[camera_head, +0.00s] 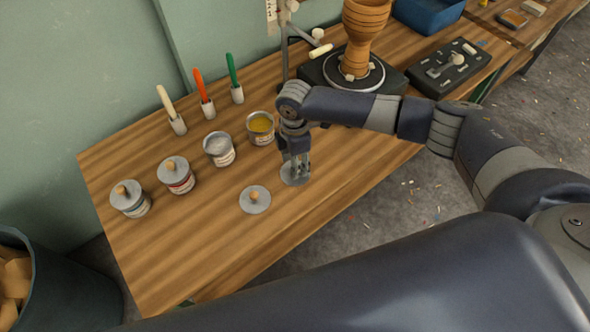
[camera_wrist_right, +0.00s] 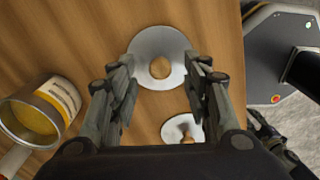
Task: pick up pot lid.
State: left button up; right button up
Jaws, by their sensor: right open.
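Two grey round pot lids with small wooden knobs lie on the wooden table. One lid (camera_head: 255,200) lies clear of the arm, and it shows at the bottom of the right wrist view (camera_wrist_right: 178,124). The other lid (camera_head: 290,180) is right under my right gripper (camera_head: 298,166). In the right wrist view this lid (camera_wrist_right: 146,74) lies ahead between the fingers, with its knob (camera_wrist_right: 160,68) near the middle. My right gripper (camera_wrist_right: 163,92) is open and empty. In the head view the gripper hides part of that lid.
An open yellow pot (camera_head: 261,127) and an open grey pot (camera_head: 219,148) stand behind the lids. Two lidded pots (camera_head: 176,176) (camera_head: 130,198) stand at left. Brushes in holders (camera_head: 208,108) stand further back.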

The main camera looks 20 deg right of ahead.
jog(key=shift+f, duration=1.35)
grip_shut()
jog(key=shift+r, duration=0.1)
jog(key=shift+r, duration=0.45)
notch_tip(320, 180, up, 3)
jog(key=shift+f, duration=0.1)
jog(key=s+a+r, duration=0.1)
jog(key=s+a, duration=0.1)
jog(key=s, duration=1.4)
jog(key=shift+a+r+b, duration=0.15)
jog(key=shift+a+b, duration=0.05)
jog(key=shift+b, duration=0.15)
jog(key=shift+r, duration=0.1)
